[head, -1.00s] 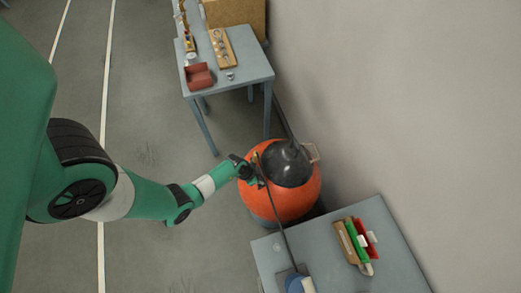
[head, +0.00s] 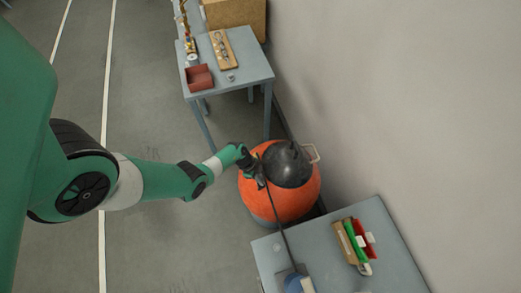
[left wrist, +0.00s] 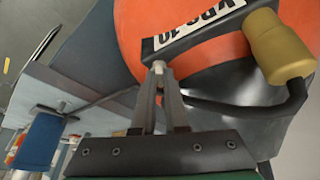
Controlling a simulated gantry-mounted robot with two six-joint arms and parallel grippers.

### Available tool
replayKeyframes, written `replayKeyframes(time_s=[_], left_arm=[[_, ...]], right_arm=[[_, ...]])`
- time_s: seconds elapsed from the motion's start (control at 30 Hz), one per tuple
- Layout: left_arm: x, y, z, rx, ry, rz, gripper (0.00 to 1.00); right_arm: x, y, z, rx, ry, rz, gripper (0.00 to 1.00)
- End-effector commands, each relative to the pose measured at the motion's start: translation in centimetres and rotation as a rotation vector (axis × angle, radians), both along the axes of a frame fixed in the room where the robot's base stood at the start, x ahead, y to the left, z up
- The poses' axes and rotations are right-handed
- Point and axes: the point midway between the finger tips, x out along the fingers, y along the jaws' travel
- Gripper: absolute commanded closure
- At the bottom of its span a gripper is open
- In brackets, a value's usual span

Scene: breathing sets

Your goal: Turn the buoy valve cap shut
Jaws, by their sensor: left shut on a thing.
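The orange buoy (head: 292,205) with a black top (head: 287,165) stands on the floor between two tables. My left gripper (head: 259,178) is at its left side, below the black top. In the left wrist view the two fingers (left wrist: 160,82) converge on a small pale cap (left wrist: 158,66) in front of the orange buoy wall (left wrist: 200,62), and are shut on it. The cap is mostly hidden between the fingertips. A brass-coloured cylinder (left wrist: 278,47) on a black hose (left wrist: 292,100) is to the right of the fingers. My right gripper is not in view.
A grey table (head: 247,72) holds a red tray (head: 199,77) and a wooden board (head: 222,47). A nearer table (head: 335,275) holds a wooden holder with green and red items. A dark hose (head: 279,225) runs to the nearer table. The wall is close on the right.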

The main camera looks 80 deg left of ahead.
Motion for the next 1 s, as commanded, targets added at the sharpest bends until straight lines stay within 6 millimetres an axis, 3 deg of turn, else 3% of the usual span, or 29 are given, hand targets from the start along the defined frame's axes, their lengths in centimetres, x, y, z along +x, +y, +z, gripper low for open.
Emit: replayKeyframes(time_s=[0.37, 1.0], left_arm=[[0.3, 0.3, -0.4, -0.043, -0.016, -0.354, 1.00], [0.7, 0.4, -0.5, -0.109, -0.037, -0.906, 1.00]], right_arm=[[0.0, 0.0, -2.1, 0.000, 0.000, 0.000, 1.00], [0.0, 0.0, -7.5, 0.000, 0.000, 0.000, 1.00]])
